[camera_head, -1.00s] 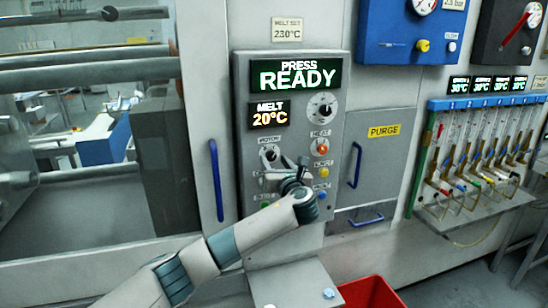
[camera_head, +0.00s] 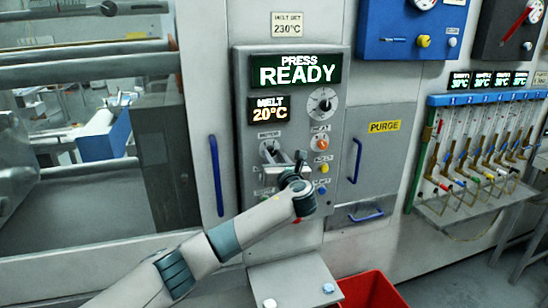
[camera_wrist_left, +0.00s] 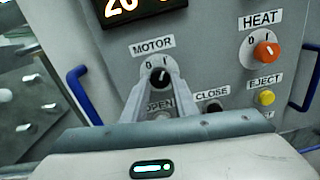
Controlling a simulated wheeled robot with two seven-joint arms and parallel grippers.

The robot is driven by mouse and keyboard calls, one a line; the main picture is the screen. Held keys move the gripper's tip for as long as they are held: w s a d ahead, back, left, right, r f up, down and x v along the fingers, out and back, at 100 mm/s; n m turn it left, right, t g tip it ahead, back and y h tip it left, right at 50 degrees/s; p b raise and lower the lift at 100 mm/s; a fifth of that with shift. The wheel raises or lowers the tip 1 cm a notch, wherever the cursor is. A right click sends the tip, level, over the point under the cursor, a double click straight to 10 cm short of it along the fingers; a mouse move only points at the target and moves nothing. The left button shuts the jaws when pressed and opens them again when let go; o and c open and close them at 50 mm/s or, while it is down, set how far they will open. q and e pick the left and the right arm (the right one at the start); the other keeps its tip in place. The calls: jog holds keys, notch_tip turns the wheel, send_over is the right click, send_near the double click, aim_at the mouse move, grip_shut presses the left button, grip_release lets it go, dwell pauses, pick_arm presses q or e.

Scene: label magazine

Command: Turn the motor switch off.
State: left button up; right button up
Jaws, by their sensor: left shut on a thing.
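The motor switch (camera_wrist_left: 159,76) is a black rotary knob under the MOTOR label, with 0 and I marks above it. Its white pointer line appears to lean toward the I side. In the head view the fingers partly hide the switch. My right gripper is in neither view.
The grey control panel (camera_head: 341,135) also has an orange HEAT knob (camera_wrist_left: 266,51) and a yellow EJECT button (camera_wrist_left: 265,97). OPEN and CLOSE buttons sit below the motor switch, partly hidden. A blue handle (camera_head: 216,175) stands left of the panel. The display (camera_head: 296,70) reads PRESS READY.

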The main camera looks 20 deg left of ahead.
pick_arm(q)
jog(key=shift+f, duration=0.1)
jog(key=n+b, duration=0.2)
jog(key=n, duration=0.1)
jog(key=shift+f, duration=0.1)
jog(key=n+b, duration=0.3)
jog(key=n, duration=0.1)
jog(key=n+b, duration=0.3)
jog(key=n, duration=0.1)
jog(key=shift+n, duration=0.3)
jog(key=shift+n+y+b, duration=0.3)
jog(key=shift+n+b, duration=0.65)
jog(key=shift+n, duration=0.15)
jog(key=o, duration=1.1)
